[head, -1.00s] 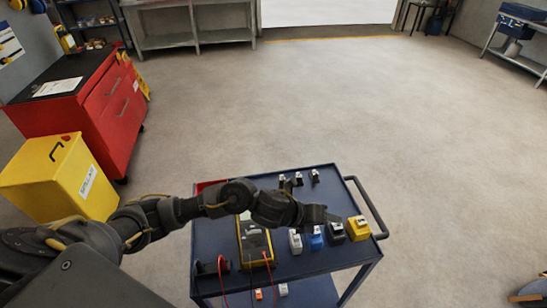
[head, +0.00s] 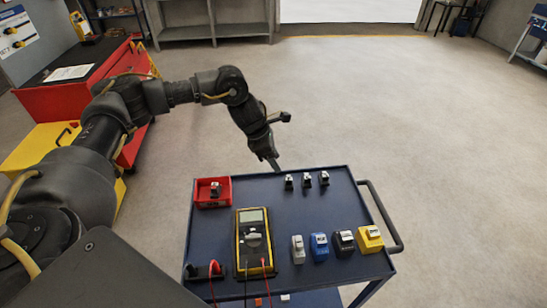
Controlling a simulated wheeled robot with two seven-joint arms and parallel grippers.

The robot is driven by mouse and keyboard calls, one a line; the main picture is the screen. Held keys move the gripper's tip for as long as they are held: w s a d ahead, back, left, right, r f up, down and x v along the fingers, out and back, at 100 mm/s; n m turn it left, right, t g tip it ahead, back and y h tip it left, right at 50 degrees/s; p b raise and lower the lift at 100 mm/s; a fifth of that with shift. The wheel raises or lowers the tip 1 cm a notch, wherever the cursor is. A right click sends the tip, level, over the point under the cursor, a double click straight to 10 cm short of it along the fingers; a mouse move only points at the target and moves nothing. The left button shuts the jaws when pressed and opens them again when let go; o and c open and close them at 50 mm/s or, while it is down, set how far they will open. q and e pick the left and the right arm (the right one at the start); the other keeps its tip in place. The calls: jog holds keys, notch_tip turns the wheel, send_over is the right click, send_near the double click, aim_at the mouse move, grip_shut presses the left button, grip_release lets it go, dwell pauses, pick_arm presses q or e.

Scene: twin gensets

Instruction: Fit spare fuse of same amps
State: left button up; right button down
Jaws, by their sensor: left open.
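My left gripper (head: 279,142) is open and empty, above and behind the back edge of the blue cart (head: 275,207). Three small black-and-silver pieces (head: 307,180), which look like fuses, stand in a row near that edge, just right of and below the gripper. A similar piece (head: 215,189) sits in a red tray (head: 213,202) at the cart's back left. Grey (head: 298,250), blue (head: 319,247), black (head: 344,243) and yellow (head: 370,240) blocks stand in a row at the front right. Their markings are too small to read. My right gripper is not in view.
A yellow multimeter (head: 254,226) lies mid-cart with red and black leads. A black holder (head: 205,271) sits at the front left. A handle (head: 383,220) runs along the right side. A red cabinet (head: 62,102) and yellow bin stand left. Floor beyond is clear.

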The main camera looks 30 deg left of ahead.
aim_at(286, 177)
pick_arm(q)
jog(key=b+x, duration=0.5)
jog(key=x, duration=0.3)
jog(key=shift+f, duration=0.15)
jog(key=shift+w+d+f+b, duration=0.1)
jog(key=shift+f+b, duration=0.25)
jog(key=shift+b, duration=0.25)
jog(key=shift+d, duration=0.1)
jog(key=shift+f, duration=0.1)
jog(key=shift+b, duration=0.35)
